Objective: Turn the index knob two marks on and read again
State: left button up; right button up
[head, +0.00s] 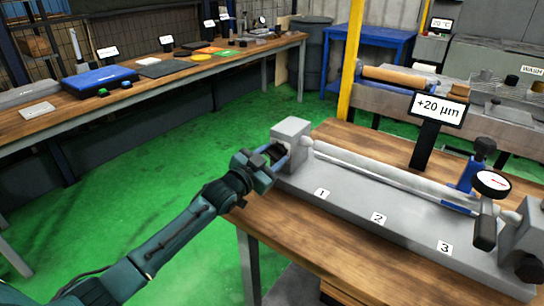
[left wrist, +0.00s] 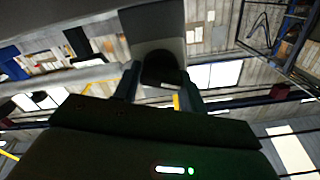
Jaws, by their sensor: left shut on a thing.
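The index knob is dark and round; it sits on the near left end of the grey headstock (head: 292,131) of the bench fixture. My left gripper (head: 274,158) reaches it from the left and is shut on it. In the left wrist view the black knob (left wrist: 160,68) is between the two fingers, in front of the grey block. A light round bar (head: 380,170) runs right from the headstock. The dial gauge (head: 492,183) stands at its right part. The display (head: 438,109) reads "+20 µm". The knob's marks cannot be made out. My right gripper is not in view.
The grey base (head: 345,200) carries labels 1, 2 and 3 and stands on a wooden table (head: 290,225). A long bench (head: 150,85) with plates and signs is at the left. A yellow post (head: 351,60) stands behind. The green floor between is clear.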

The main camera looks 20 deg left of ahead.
pick_arm(q)
jog(key=m+p, duration=0.1)
jog(key=m, duration=0.2)
jog(key=shift+m, duration=0.4)
jog(key=m, duration=0.4)
jog(key=shift+f+m, duration=0.15)
jog(key=shift+m, duration=0.15)
jog(key=m, duration=0.8)
jog(key=shift+f+m, duration=0.1)
jog(key=shift+m, duration=0.5)
jog(key=o, duration=0.9)
